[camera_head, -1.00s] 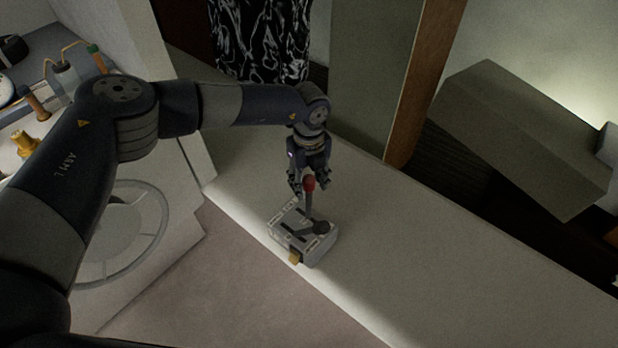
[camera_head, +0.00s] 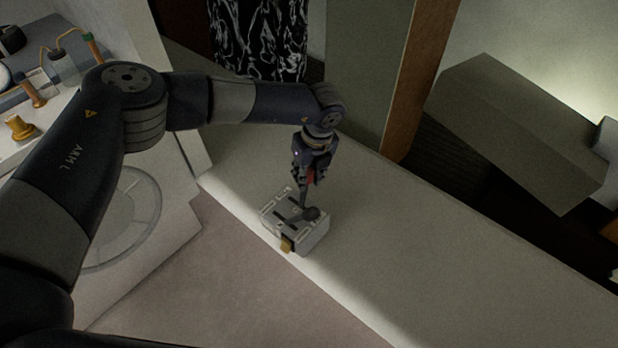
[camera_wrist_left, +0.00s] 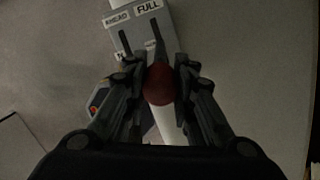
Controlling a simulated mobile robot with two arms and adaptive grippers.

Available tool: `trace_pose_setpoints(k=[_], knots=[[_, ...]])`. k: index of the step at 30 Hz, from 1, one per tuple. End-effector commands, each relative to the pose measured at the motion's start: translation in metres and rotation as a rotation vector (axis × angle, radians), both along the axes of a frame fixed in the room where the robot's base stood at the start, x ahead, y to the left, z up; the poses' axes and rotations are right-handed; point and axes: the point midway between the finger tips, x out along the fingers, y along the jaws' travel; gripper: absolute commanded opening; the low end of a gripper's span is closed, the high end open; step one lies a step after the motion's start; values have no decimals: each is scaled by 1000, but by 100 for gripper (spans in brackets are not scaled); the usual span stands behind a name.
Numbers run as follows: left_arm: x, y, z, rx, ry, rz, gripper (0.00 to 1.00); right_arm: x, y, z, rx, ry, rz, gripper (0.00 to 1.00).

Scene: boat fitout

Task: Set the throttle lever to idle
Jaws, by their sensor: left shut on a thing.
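The throttle box (camera_head: 287,220) is a grey unit with slots and labels on the pale ledge. Its lever (camera_head: 304,197) rises from the box up to my left gripper (camera_head: 310,180), which is shut on the lever's red knob. In the left wrist view the red knob (camera_wrist_left: 159,84) sits between the fingers of the left gripper (camera_wrist_left: 160,82). Labels reading "AHEAD" and "FULL" show on the box (camera_wrist_left: 140,35) there; lower labels are partly hidden. A yellow tab (camera_head: 287,244) is at the box's front. My right gripper is not in view.
The pale ledge (camera_head: 400,235) is clear to the right of the box. A white cabinet with a round hatch (camera_head: 125,215) and a counter with brass fittings (camera_head: 20,127) are at left. A wooden post (camera_head: 410,90) and a grey box (camera_head: 520,130) stand behind.

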Motion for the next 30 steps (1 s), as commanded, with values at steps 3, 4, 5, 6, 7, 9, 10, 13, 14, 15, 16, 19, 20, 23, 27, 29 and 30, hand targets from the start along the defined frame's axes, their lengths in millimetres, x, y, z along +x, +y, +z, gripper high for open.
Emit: trace_pose_setpoints(k=[3, 4, 5, 6, 7, 9, 10, 13, 14, 15, 16, 19, 20, 23, 27, 29, 30], knots=[[-12, -14, -8, 43, -24, -8, 0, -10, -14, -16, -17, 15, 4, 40], [-14, -17, -9, 50, -32, -8, 0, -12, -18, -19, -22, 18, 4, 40], [-15, -19, -9, 55, -38, -6, 0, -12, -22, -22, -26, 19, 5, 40], [-17, -22, -10, 58, -41, -6, 0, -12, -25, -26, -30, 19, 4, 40], [-18, -25, -11, 59, -43, -5, 0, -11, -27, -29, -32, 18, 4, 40], [-23, -31, -15, 58, -44, -5, 0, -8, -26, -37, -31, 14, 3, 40], [-25, -33, -16, 58, -43, -5, 0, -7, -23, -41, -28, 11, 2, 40], [-31, -41, -21, 57, -40, -5, 0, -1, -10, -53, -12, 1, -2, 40], [-33, -43, -22, 58, -39, -5, 0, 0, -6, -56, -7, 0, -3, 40], [-35, -45, -23, 59, -39, -5, 0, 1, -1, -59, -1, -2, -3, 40], [-36, -46, -24, 58, -38, -5, 0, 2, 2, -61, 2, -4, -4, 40], [-38, -50, -23, 56, -38, -5, 0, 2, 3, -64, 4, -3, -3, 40], [-38, -50, -23, 56, -38, -5, 0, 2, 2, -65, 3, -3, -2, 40], [-39, -52, -22, 55, -38, -6, 0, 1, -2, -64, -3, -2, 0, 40], [-40, -52, -22, 55, -36, -6, 0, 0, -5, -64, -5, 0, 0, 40], [-40, -52, -22, 55, -36, -7, 0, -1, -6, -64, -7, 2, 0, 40], [-40, -52, -22, 55, -35, -7, 26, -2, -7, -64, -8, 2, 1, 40]])
